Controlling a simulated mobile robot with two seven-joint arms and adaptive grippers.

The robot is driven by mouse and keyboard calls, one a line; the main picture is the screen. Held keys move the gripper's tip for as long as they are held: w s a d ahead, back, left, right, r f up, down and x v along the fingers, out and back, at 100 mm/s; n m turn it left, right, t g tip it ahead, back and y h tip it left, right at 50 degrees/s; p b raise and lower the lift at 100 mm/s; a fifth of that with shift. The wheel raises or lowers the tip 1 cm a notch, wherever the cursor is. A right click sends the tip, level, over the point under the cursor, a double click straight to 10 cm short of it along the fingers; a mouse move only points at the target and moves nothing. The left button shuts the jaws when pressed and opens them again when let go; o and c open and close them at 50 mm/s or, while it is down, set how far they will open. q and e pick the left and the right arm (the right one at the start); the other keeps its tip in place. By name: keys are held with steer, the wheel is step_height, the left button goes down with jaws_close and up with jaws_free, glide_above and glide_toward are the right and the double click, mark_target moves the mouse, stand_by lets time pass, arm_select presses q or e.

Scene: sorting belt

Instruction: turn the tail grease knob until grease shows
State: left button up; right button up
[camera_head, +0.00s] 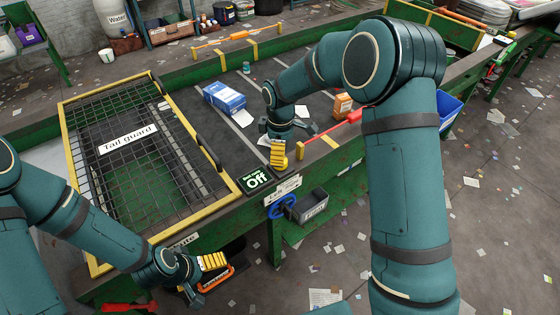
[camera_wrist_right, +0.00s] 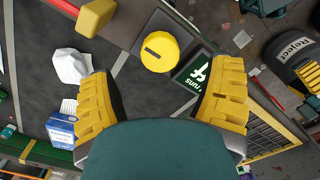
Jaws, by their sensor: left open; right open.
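A round yellow knob (camera_wrist_right: 159,52) with a dark line across its top shows in the right wrist view, beside the belt-off sign (camera_wrist_right: 192,76). I take it as the grease knob; no grease shows around it. My right gripper (camera_head: 279,152) is at the belt's near edge, above the sign (camera_head: 256,180). Its yellow fingers (camera_wrist_right: 162,100) are spread wide and empty, with the knob ahead of the gap between them. In the head view the gripper seems to hide the knob. My left gripper (camera_head: 210,268) is low at the front, open, near an orange-edged object.
The tail guard (camera_head: 128,138), a yellow-framed grid, covers the belt's left end. A blue box (camera_head: 224,98) and an orange box (camera_head: 343,105) lie on the belt. A blue wheel (camera_head: 282,207) sits below the edge.

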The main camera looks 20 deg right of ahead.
steer(key=shift+f, duration=2.55)
steer(key=c, duration=1.3)
steer(key=shift+o, duration=0.2)
steer(key=shift+m, duration=0.3)
steer(key=m+b, duration=0.1)
steer(key=m, duration=0.3)
steer(key=shift+m, duration=0.3)
steer(key=shift+m+b, duration=0.55)
steer(key=shift+m, duration=1.75)
